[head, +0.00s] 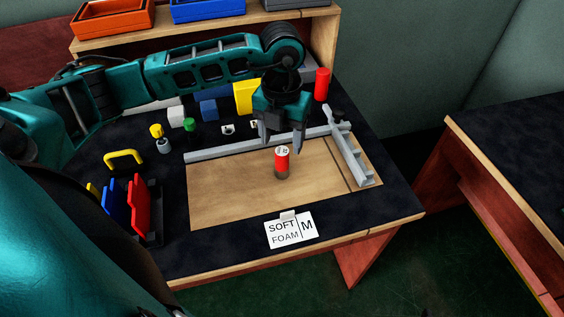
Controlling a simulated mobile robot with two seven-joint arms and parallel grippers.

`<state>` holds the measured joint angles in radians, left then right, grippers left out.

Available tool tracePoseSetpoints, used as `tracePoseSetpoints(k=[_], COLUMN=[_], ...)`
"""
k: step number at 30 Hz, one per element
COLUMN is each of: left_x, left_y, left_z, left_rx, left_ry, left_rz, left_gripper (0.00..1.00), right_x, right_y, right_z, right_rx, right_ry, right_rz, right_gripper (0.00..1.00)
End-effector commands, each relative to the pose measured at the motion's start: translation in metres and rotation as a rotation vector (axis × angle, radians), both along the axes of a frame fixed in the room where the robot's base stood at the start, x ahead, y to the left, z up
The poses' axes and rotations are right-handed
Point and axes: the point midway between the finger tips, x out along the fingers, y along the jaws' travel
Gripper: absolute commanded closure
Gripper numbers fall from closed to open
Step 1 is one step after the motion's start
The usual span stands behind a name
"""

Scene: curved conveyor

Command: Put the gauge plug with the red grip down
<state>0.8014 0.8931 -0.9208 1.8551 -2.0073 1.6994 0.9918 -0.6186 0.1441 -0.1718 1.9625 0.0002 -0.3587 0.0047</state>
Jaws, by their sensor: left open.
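The gauge plug with the red grip (282,161) stands upright on the light wooden board (225,196) on the workbench. Its red grip is up, with a pale marked top, and a darker metal part is below. My left gripper (282,147) is open and empty, pointing down just above and behind the plug, with its fingers apart. I cannot tell from this view whether a fingertip touches the plug. My right gripper is not in view.
Grey rails edge the board at the back and right (352,160). A red cylinder (322,85), a yellow block (245,97) and a green-topped plug (190,125) stand behind. A rack with coloured plates (139,205) is at left.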

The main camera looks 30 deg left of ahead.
Motion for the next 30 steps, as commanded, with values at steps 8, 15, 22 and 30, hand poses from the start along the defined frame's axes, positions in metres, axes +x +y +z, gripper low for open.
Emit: tracePoseSetpoints(k=[8,15,22,30], left_x=[-0.001,-0.001,0.000,-0.001], left_y=[0.000,0.000,0.001,0.001], left_z=[-0.025,-0.060,-0.066,-0.066], left_rx=[-0.001,-0.004,-0.003,-0.004], left_ry=[0.002,0.002,-0.001,-0.001], left_rz=[-0.001,-0.002,-0.002,-0.002], left_gripper=[0.37,0.37,0.37,0.54], right_x=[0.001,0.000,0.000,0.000], right_y=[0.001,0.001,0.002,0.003], right_z=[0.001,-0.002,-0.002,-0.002], right_rx=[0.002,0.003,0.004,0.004], right_ry=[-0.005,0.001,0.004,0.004], right_rz=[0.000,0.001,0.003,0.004], right_gripper=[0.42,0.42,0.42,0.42])
